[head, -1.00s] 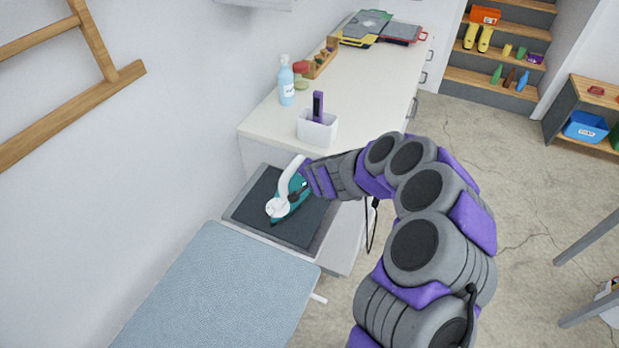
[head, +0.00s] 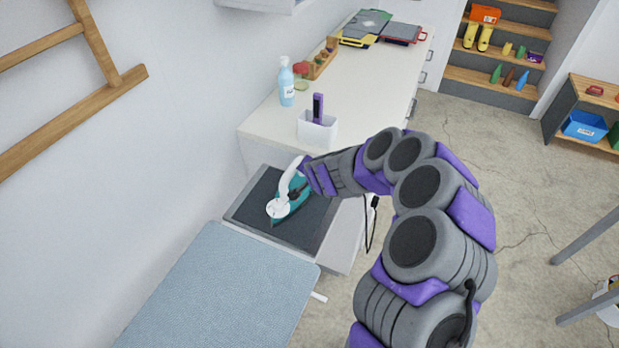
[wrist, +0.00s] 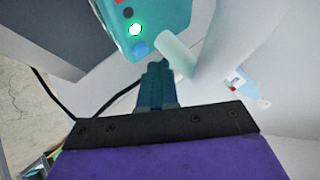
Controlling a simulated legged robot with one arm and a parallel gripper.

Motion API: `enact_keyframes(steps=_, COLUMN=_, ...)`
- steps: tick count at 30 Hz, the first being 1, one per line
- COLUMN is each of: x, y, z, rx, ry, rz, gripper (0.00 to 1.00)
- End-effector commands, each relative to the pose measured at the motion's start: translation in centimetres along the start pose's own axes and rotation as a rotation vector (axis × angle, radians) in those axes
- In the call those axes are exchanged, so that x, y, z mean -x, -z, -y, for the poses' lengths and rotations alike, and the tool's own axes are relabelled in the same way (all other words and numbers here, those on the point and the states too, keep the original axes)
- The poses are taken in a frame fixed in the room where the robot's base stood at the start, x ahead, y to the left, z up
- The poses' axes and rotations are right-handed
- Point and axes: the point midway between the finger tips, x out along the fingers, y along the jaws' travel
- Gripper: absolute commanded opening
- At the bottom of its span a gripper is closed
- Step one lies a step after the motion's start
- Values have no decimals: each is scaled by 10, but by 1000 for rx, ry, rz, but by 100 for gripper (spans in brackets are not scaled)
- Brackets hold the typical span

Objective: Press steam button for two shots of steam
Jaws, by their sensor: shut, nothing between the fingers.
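A teal iron (head: 281,206) with a white handle rests on a dark pad (head: 312,219). In the wrist view its teal body (wrist: 166,14) fills the top, with a red, a dark, a glowing green (wrist: 135,29) and a blue button (wrist: 140,48) in a row. I cannot tell which one is the steam button. My gripper (wrist: 156,68) is shut and empty, its fingertips just below the blue button; contact is unclear. In the head view my gripper (head: 304,167) is beside the iron's white handle, its tips largely hidden.
A blue ironing board (head: 225,290) lies in front of the pad. A dark cord hangs beside my arm.

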Motion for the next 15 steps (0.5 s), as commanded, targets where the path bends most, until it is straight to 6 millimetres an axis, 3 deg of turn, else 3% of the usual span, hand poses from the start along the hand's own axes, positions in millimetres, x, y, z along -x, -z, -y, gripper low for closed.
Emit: enact_keyframes(steps=15, x=30, y=22, z=21, rx=0, ry=0, rz=0, gripper=0)
